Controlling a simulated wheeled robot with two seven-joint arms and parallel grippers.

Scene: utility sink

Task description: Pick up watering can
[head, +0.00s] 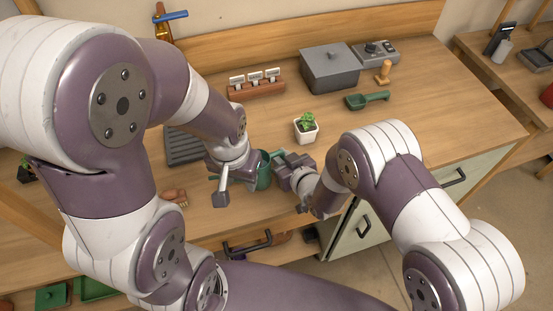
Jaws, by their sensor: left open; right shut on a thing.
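The green watering can (264,172) stands near the front edge of the wooden worktop in the head view, between my two grippers and partly hidden by them. My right gripper (281,168) is at the can's right side, shut on its green handle; the exact contact is hard to see. My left gripper (221,188) is open and empty, just left of the can. Whether the can is touching the worktop is hard to tell.
A small potted plant (306,127) stands close behind the can. A green scoop (367,99), a grey box (329,68) and a terracotta label holder (257,86) are farther back. A dark ribbed tray (184,146) lies left, partly behind my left arm. Worktop on the right is clear.

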